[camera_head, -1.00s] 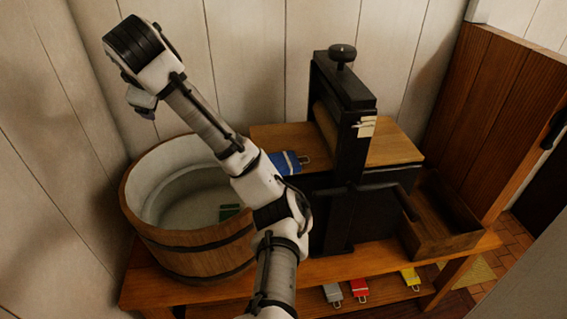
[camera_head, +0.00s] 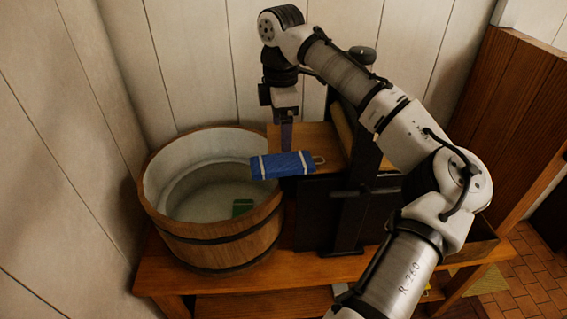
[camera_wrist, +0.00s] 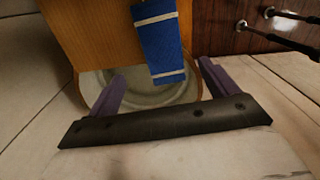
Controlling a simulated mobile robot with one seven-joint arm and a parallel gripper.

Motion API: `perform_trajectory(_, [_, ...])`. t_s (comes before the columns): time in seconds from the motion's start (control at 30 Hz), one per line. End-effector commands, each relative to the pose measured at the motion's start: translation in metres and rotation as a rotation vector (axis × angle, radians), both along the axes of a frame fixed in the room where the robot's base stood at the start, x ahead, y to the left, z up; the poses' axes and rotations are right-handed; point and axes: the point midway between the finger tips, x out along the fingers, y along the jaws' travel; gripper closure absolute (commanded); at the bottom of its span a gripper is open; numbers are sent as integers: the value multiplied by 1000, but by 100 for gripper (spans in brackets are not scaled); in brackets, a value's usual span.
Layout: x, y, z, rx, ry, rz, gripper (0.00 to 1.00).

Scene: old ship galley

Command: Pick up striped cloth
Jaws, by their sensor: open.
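The striped cloth (camera_head: 282,165) is blue with white bands and has a metal ring at its right end. In the head view it lies on the wooden board of the press, its left end reaching past the board's edge beside the tub. In the wrist view the cloth (camera_wrist: 160,45) hangs into the picture from the top, between the fingers and beyond them. My gripper (camera_head: 286,140) points down behind the cloth in the head view. Its purple fingers (camera_wrist: 160,85) are open and empty in the wrist view. Whether a finger touches the cloth cannot be told.
The dark press frame (camera_head: 352,205) stands close right of the cloth, partly behind my arm. The board (camera_head: 310,135) bears the cloth. The plank wall (camera_head: 190,60) is close behind.

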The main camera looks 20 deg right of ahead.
Motion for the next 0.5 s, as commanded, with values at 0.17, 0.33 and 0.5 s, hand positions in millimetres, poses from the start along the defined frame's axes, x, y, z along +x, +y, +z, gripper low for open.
perform_trajectory(0.17, [-1, 0, -25, -1, 0, 0, 15])
perform_trajectory(0.33, [-1, -1, -35, -1, -1, -2, 15])
perform_trajectory(0.5, [-5, -5, -54, -3, 1, -2, 15])
